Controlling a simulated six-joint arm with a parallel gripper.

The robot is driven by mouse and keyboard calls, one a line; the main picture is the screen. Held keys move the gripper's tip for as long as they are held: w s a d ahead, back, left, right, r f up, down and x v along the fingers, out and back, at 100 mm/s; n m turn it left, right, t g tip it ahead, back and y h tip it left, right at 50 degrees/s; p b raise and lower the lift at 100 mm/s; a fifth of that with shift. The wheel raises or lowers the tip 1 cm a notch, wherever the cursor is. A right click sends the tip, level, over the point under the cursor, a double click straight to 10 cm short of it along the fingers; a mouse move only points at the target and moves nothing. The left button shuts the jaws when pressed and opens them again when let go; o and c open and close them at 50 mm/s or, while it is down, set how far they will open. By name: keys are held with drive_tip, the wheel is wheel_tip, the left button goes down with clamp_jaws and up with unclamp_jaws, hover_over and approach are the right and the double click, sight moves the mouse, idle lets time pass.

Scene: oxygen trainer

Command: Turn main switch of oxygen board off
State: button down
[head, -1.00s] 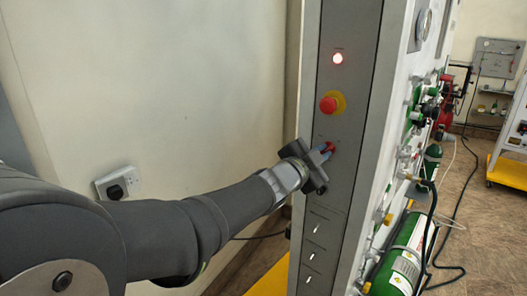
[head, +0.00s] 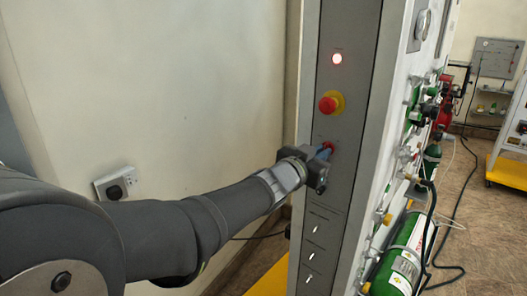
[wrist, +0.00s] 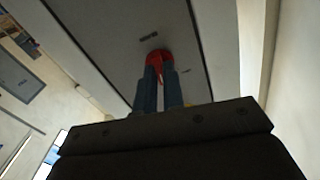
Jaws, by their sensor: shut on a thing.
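The oxygen board's narrow grey side panel (head: 340,105) stands upright in the middle of the head view. A red main switch (head: 328,147) sits on it below the emergency button. In the wrist view the red switch (wrist: 157,57) shows between and beyond the fingertips. My gripper (head: 322,153) is at the switch, its blue fingers shut on it; the fingers (wrist: 158,85) also show in the wrist view. The fingers and gripper body cover part of the switch, so its exact angle is hard to tell. A lamp (head: 337,59) at the panel's top is lit.
A red emergency button on a yellow base (head: 329,104) is just above my gripper. Several small toggle switches (head: 315,230) are below. Green cylinders (head: 402,262) and fittings are on the board's right face. A wall socket with a plug (head: 115,187) is at left.

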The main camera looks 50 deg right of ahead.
drive_tip(key=n, duration=1)
drive_tip(key=shift+n, duration=0.3)
drive_tip(key=shift+f, duration=0.1)
idle(0.3)
drive_tip(key=c, duration=1.5)
unclamp_jaws()
drive_tip(key=a, duration=1.7)
drive_tip(key=shift+a, duration=0.2)
